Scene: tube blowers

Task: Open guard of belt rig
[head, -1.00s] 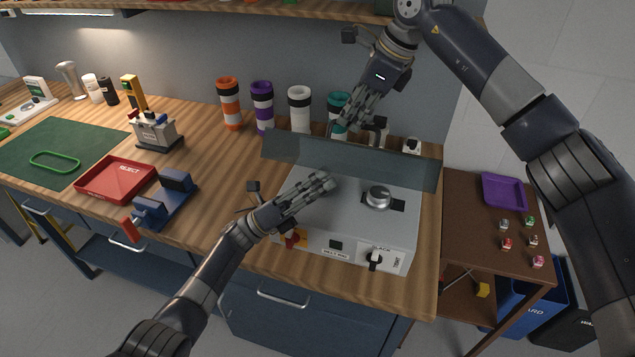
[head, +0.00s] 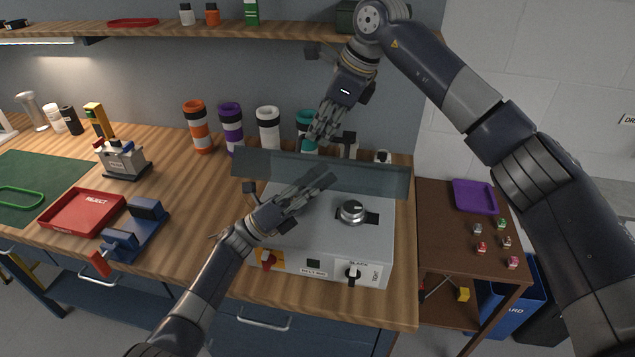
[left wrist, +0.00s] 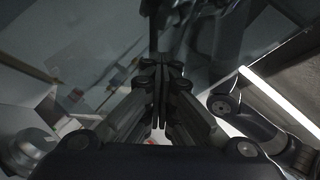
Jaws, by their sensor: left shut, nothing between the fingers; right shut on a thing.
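The belt rig (head: 330,235) is a grey box on the bench with a round knob (head: 353,211) on top. Its translucent guard (head: 375,178) stands raised along the rig's back. My right gripper (head: 308,146) is shut at the guard's upper edge, left of its middle; the exact contact is too small to see. My left gripper (head: 330,179) is shut and empty above the rig's top, its tips overlapping the guard's face; I cannot tell if they touch. In the left wrist view the shut fingers (left wrist: 160,110) point at a see-through surface.
Several banded tubes, such as a white one (head: 268,127), stand behind the guard. A red tray (head: 82,212) and a blue cradle (head: 135,230) lie left of the rig. A side table (head: 440,235) with a purple tray (head: 475,196) is at right. A shelf (head: 150,31) hangs above.

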